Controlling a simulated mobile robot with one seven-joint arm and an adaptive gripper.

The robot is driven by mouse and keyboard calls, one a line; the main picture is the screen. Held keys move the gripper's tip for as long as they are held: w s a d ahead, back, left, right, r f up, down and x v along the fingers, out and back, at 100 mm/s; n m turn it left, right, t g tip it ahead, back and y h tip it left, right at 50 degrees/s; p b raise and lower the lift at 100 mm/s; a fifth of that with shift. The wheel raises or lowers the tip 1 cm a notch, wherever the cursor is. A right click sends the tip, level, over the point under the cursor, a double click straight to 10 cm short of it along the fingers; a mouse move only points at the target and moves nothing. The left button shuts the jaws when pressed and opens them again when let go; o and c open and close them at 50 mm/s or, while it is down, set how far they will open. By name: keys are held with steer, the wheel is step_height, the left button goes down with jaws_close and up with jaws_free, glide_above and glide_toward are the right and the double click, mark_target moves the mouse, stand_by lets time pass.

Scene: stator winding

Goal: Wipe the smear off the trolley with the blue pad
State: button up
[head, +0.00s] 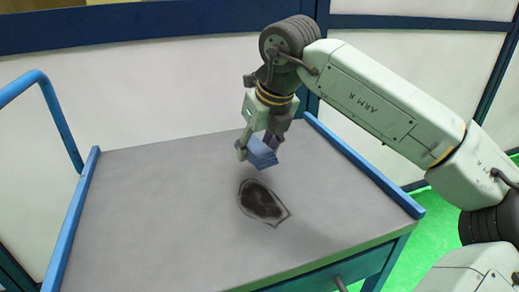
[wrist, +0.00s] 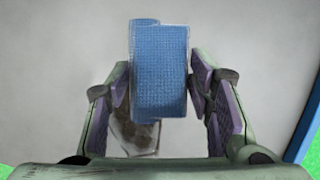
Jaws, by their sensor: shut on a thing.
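The blue pad (head: 262,153) is between the fingers of my gripper (head: 257,147), which is shut on it. In the wrist view the pad (wrist: 160,70) sits upright between the purple finger pads of my gripper (wrist: 160,90). A dark brown smear (head: 263,202) lies on the grey top of the trolley (head: 150,205), right of its middle. In the head view my gripper and the pad are just behind the smear; I cannot tell how high above the top they are. In the wrist view the smear (wrist: 140,138) is partly hidden behind the pad.
Blue raised rails (head: 365,165) run along the trolley's left and right sides. A blue tubular handle (head: 62,125) stands at the left. White wall panels (head: 170,85) with dark blue frames stand behind. The floor (head: 430,215) is green. The trolley's left part is clear.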

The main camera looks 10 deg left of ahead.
steer(key=shift+r+p, duration=0.75)
steer(key=shift+r, duration=0.6)
